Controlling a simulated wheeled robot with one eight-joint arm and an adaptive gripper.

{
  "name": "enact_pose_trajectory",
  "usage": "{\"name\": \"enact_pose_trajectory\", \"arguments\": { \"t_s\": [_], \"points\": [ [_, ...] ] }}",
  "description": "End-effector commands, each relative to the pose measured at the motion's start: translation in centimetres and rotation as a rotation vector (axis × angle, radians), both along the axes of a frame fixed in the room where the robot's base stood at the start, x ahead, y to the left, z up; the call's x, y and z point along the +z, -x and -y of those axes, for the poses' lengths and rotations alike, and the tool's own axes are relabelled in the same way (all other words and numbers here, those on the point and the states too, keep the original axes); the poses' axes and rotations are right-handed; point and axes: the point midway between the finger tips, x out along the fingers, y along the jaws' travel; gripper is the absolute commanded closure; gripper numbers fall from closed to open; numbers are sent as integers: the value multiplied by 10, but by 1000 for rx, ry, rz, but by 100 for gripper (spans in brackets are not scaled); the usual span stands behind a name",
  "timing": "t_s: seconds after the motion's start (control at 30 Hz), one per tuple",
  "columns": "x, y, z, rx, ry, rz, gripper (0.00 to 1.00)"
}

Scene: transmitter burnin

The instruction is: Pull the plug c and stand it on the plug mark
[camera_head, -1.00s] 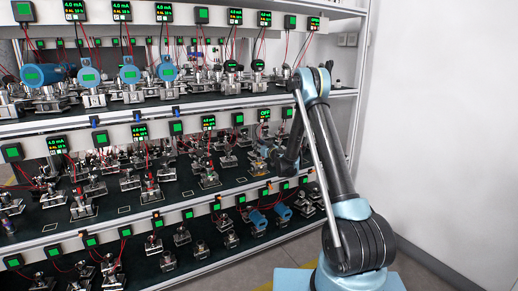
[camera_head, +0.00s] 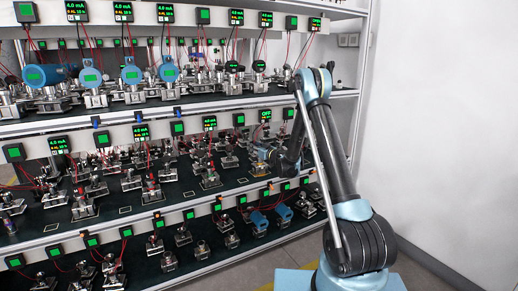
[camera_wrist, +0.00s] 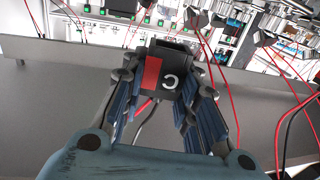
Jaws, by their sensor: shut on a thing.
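In the wrist view a black plug c (camera_wrist: 172,72) with a red patch and a white letter C sits between the fingers of my gripper (camera_wrist: 165,85). My gripper is shut on it from both sides. Red and dark leads run below and behind the plug. In the head view my gripper (camera_head: 262,154) is small at the middle shelf, near its right part, and the plug cannot be made out there. I cannot tell a plug mark for certain; pale outlined rectangles (camera_head: 190,195) lie on the dark middle shelf.
The rack holds several transmitters on metal stands, with blue housings (camera_head: 95,75) on the upper shelf. Red wires hang from display boxes (camera_head: 122,12) and cross close beside my gripper in the wrist view (camera_wrist: 230,90). A display reading OFF (camera_head: 265,115) is above my gripper.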

Motion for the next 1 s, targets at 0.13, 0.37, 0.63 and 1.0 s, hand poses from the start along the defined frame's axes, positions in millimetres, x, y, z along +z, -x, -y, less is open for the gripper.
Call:
{"name": "enact_pose_trajectory", "arguments": {
  "t_s": [0.13,0.37,0.63,1.0],
  "points": [
    [-1,30,-25,164,1,0,91],
    [-1,71,-49,359,3,-1,91],
    [-5,85,-54,423,4,-1,91],
    [-32,85,-54,421,3,-1,91]
  ]
}}
